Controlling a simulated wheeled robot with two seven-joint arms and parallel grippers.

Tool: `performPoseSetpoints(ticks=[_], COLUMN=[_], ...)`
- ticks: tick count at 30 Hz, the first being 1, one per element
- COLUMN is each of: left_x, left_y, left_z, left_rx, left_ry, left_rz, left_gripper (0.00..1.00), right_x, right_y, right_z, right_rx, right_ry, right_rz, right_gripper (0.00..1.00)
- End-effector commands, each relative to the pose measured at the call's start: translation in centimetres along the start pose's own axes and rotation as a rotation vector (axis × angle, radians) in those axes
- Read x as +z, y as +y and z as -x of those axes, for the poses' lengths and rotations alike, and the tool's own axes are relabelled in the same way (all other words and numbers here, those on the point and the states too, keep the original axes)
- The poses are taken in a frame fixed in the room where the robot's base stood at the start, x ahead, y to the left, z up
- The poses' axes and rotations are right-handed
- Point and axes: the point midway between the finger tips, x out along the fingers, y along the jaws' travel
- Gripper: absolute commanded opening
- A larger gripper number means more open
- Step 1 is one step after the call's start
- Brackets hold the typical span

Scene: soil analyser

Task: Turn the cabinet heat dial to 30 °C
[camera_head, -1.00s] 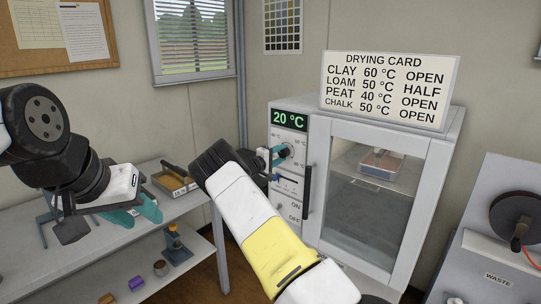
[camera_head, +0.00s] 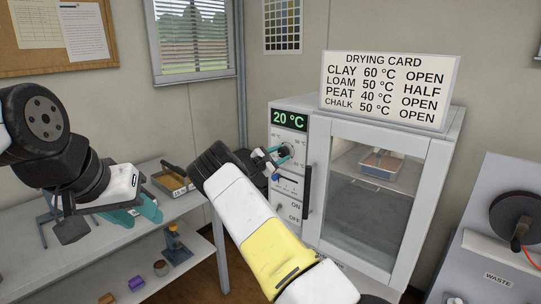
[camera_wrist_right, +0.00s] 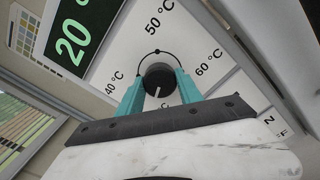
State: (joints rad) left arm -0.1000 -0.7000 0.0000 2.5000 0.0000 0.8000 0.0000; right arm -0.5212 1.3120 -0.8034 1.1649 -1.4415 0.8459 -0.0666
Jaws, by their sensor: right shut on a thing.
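The heat dial (camera_wrist_right: 158,79) is a round black knob on the drying cabinet's front panel; it also shows in the head view (camera_head: 286,151). In the wrist view its white pointer line points down, toward a label mostly hidden by my gripper. The 40, 50 and 60 °C labels are readable around it. The green display (camera_head: 289,119) reads 20 °C. My right gripper (camera_wrist_right: 156,88) is shut on the dial, one teal finger on each side. My left gripper (camera_head: 142,212) hangs over the bench at left; its finger gap is unclear.
The cabinet (camera_head: 453,150) has a glass door with a dark handle (camera_head: 307,187) just right of the panel. A blue slider (camera_head: 276,178) and an ON/OFF switch (camera_head: 280,207) sit below the dial. The drying card (camera_head: 388,90) stands on top.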

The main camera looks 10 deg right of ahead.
Motion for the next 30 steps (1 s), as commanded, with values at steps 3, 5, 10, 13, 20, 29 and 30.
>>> performPoseSetpoints(ticks=[3,5,10,13,20,29,30], left_x=[0.00,0.00,0.00,0.00,0.00,0.00,0.00], left_y=[0.00,0.00,0.00,0.00,0.00,0.00,0.00], left_z=[0.00,0.00,0.00,0.00,0.00,0.00,0.00], left_rx=[0.000,0.000,0.000,0.000,0.000,0.000,0.000], left_ry=[0.000,0.000,0.000,0.000,0.000,0.000,0.000], left_rz=[0.000,0.000,0.000,0.000,0.000,0.000,0.000], left_gripper=[0.40,0.40,0.40,0.40,0.40,0.40,0.40], right_x=[-0.21,-0.21,-0.22,-0.23,-0.24,-0.25,-0.26], right_y=[0.05,0.04,0.02,0.01,-0.01,-0.04,-0.04], right_z=[0.13,0.13,0.14,0.14,0.15,0.15,0.15], right_rx=[0.002,0.002,0.002,0.002,0.002,0.001,0.001], right_ry=[0.005,0.005,0.005,0.005,0.005,0.005,0.006], right_rz=[0.102,0.150,0.267,0.319,0.395,0.420,0.420], right_gripper=[0.02,0.02,0.02,0.02,0.02,0.02,0.02])
